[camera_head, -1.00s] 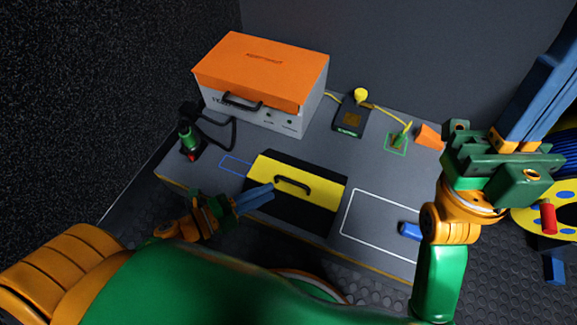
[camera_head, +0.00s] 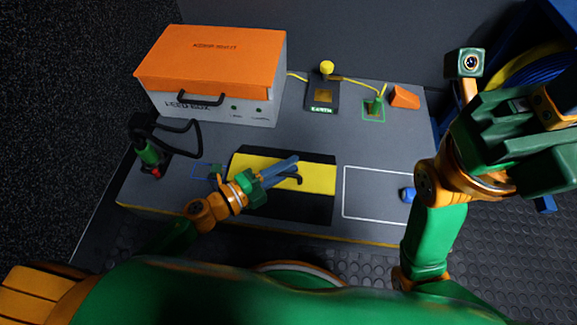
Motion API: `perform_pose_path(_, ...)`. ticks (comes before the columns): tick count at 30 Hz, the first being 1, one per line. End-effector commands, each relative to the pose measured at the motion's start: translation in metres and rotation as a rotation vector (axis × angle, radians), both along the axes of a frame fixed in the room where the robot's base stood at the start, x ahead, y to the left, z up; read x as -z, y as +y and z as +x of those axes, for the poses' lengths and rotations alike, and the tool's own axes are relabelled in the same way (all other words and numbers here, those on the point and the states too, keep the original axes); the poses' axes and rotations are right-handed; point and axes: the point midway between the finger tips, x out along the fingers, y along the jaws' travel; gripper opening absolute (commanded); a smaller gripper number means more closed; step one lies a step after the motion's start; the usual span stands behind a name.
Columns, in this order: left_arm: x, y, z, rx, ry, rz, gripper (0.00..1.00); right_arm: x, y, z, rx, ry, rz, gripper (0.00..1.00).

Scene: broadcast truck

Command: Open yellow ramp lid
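The yellow ramp lid (camera_head: 318,178) is a yellow band on a black box (camera_head: 290,208) at the front middle of the grey bench. It has a dark handle (camera_head: 298,181), partly covered by my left gripper. The lid looks closed. My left gripper (camera_head: 292,164) has its blue fingers over the lid's middle, beside or above the handle. Whether they touch it, and how far apart they are, I cannot tell. My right gripper's green body (camera_head: 515,145) is at the right, well away from the lid. Its fingertips are not clearly visible.
An orange-lidded case (camera_head: 215,60) stands at the back left, with a green and black tool (camera_head: 148,152) before it. A black device with a yellow knob (camera_head: 322,95) and an orange wedge (camera_head: 404,97) are behind. A white-outlined area (camera_head: 375,170) lies right of the box.

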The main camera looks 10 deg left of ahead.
Motion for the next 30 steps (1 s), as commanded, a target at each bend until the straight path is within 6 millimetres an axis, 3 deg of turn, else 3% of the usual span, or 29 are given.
perform_pose_path(10, 0.0007, -0.0038, 0.0036, 0.000, 0.000, 0.001, 0.26, -0.0006, 0.0002, -0.0008, 0.000, -0.003, -0.001, 0.00)
perform_pose_path(13, 0.0007, -0.0037, 0.0035, 0.000, 0.000, 0.001, 0.00, -0.0006, 0.0003, -0.0008, 0.000, -0.003, -0.001, 0.00)
perform_pose_path(30, 0.0010, -0.0035, 0.0033, 0.000, 0.000, 0.001, 0.00, -0.0004, 0.0002, -0.0006, 0.000, -0.003, -0.001, 0.00)
